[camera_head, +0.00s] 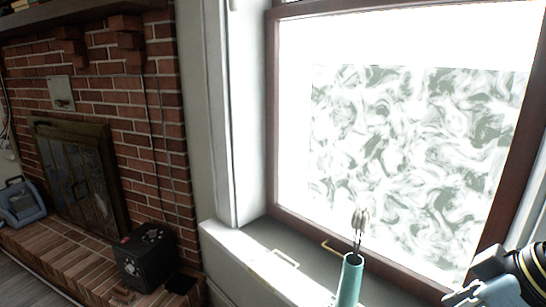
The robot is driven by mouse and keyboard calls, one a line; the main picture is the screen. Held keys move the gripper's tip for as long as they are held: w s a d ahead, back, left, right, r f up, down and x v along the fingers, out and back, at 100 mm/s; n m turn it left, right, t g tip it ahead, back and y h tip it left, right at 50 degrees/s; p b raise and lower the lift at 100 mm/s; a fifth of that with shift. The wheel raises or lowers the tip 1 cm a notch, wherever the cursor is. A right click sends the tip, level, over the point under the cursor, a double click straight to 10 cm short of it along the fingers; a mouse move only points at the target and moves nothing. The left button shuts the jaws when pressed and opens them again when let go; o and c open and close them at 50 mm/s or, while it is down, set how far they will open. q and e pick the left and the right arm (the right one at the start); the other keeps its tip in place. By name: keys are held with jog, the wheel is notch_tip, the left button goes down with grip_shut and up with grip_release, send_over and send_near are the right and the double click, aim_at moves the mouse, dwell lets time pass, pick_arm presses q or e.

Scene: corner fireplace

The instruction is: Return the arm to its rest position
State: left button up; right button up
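Part of my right arm shows at the lower right edge of the head view, in front of the window's lower right corner. It has pale grey-blue and dark banded parts. No gripper fingers show on it, so I cannot see the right gripper or anything it might hold. My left arm and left gripper are out of view.
A teal vase-like cylinder (349,282) with a thin stem stands by the window sill (240,250). The window (420,160) has a dark wooden frame. A brick fireplace (150,110), a black box (146,258) and a blue-grey case (20,204) are at the left.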

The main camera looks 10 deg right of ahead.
jog(key=s+a+f+m+g+h, duration=0.1)
jog(key=s+f+m+h, duration=0.15)
jog(key=s, duration=0.25)
jog(key=s+a+f+m+h, duration=0.1)
jog(key=s+m, duration=0.2)
jog(key=s, duration=0.3)
notch_tip(320, 180, down, 28)
jog(key=s+d+g+b, duration=0.1)
jog(key=d+g+b, duration=0.1)
jog(key=d+b, duration=0.15)
pick_arm(q)
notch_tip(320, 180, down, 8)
jog(key=b, duration=0.4)
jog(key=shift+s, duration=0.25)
pick_arm(e)
jog(key=s+f+g, duration=0.1)
jog(key=s+f, duration=1.8)
jog(key=f, duration=0.3)
jog(key=shift+s+d, duration=0.15)
jog(key=shift+s, duration=0.1)
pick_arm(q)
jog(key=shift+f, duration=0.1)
pick_arm(e)
jog(key=shift+m, duration=0.25)
